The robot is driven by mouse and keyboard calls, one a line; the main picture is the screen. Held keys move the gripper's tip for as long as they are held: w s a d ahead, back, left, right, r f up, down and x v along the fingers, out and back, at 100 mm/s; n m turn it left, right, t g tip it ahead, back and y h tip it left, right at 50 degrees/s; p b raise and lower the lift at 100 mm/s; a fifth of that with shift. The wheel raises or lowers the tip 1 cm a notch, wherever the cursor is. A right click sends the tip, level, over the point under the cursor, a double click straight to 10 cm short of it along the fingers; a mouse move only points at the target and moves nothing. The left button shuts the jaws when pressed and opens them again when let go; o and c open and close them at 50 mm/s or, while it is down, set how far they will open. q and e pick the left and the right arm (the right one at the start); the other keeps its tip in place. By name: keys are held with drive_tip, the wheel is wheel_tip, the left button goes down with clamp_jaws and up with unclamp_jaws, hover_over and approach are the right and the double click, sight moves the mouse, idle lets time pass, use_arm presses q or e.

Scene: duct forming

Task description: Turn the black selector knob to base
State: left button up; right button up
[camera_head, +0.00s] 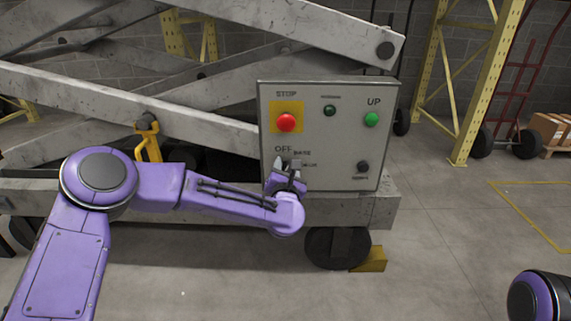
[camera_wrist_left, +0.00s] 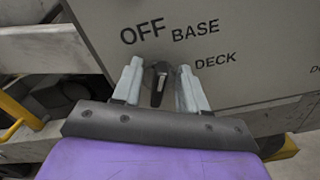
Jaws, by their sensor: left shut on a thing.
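The grey control panel (camera_head: 325,150) stands on the lift frame. Its black selector knob (camera_wrist_left: 158,82) shows in the left wrist view, below the printed words OFF, BASE and DECK. The knob carries a pale mark and its top end is up, roughly between OFF and BASE; I cannot tell exactly which label it faces. My left gripper (camera_head: 287,166) is at the panel's lower left, with its two pale fingers either side of the knob, shut on it; the gripper also shows in the left wrist view (camera_wrist_left: 160,88). In the head view the gripper largely hides the knob. My right gripper is out of view.
The panel also bears a red stop button (camera_head: 286,122), a green UP button (camera_head: 371,119), a small dark green button (camera_head: 330,110) and another black knob (camera_head: 363,167). A grey beam (camera_head: 360,210) runs below. Open floor lies to the right.

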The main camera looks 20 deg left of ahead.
use_arm(q)
drive_tip(key=shift+d+f+m+p, duration=0.1)
drive_tip(key=shift+d+m+p, duration=0.1)
drive_tip(key=shift+m+p, duration=1.2)
drive_tip(key=shift+m+b, duration=0.4)
drive_tip(key=shift+m, duration=0.1)
drive_tip(key=o, duration=1)
drive_tip(key=shift+o, duration=0.2)
drive_tip(key=p+v, duration=0.2)
drive_tip(key=v, duration=0.8)
drive_tip(key=shift+s, duration=0.25)
